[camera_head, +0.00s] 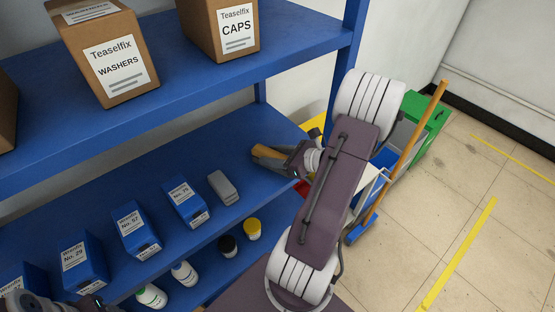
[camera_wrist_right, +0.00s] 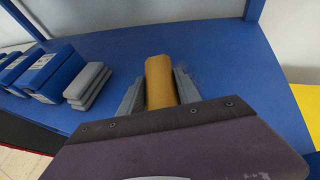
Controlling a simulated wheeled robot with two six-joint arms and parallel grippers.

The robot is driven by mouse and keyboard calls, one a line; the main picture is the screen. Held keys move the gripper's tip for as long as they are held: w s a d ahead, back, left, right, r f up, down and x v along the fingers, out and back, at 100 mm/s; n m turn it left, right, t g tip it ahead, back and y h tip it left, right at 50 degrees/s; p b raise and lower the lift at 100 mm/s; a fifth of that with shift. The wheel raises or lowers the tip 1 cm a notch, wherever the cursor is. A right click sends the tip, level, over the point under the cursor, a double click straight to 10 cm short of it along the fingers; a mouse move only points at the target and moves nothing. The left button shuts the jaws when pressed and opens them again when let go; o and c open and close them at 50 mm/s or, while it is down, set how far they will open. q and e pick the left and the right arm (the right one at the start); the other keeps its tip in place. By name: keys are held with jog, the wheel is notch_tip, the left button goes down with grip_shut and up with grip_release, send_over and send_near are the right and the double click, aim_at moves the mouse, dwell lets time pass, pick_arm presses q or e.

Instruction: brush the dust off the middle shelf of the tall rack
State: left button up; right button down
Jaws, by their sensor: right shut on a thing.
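The blue middle shelf (camera_head: 215,150) of the rack runs across the head view, and its top fills much of the right wrist view (camera_wrist_right: 220,60). My right gripper (camera_head: 283,157) is over the shelf's right end, shut on a tan, wood-coloured handle (camera_head: 266,152). In the right wrist view the handle (camera_wrist_right: 160,82) stands between the two grey fingers. Any bristles are hidden, and I cannot tell whether the held thing touches the shelf.
Several blue boxes (camera_head: 135,230) and a grey stack of slabs (camera_head: 222,187) stand along the shelf's front edge. Cartons (camera_head: 112,60) sit on the shelf above, bottles (camera_head: 184,274) below. A rack post (camera_head: 347,60), a wooden pole (camera_head: 415,135) and a green bin (camera_head: 432,128) are at right.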

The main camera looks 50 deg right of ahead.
jog(key=shift+w, duration=0.3)
jog(key=w, duration=0.2)
jog(key=shift+w+d+f, duration=0.1)
jog(key=shift+w+d, duration=0.05)
jog(key=shift+w, duration=0.2)
jog(key=shift+w+d, duration=0.15)
jog(key=shift+w, duration=0.85)
jog(key=shift+w+d, duration=0.1)
jog(key=shift+w, duration=0.9)
jog(key=shift+w+d+b, duration=0.1)
jog(key=shift+w+b, duration=0.45)
jog(key=shift+w, duration=1.15)
jog(key=shift+d+p, duration=0.3)
jog(key=shift+d, duration=0.8)
jog(key=shift+s+a, duration=0.2)
jog(key=shift+s, duration=1.75)
jog(key=shift+s+a, duration=0.15)
jog(key=shift+s, duration=0.75)
jog(key=shift+s+a, duration=0.15)
jog(key=shift+s, duration=0.75)
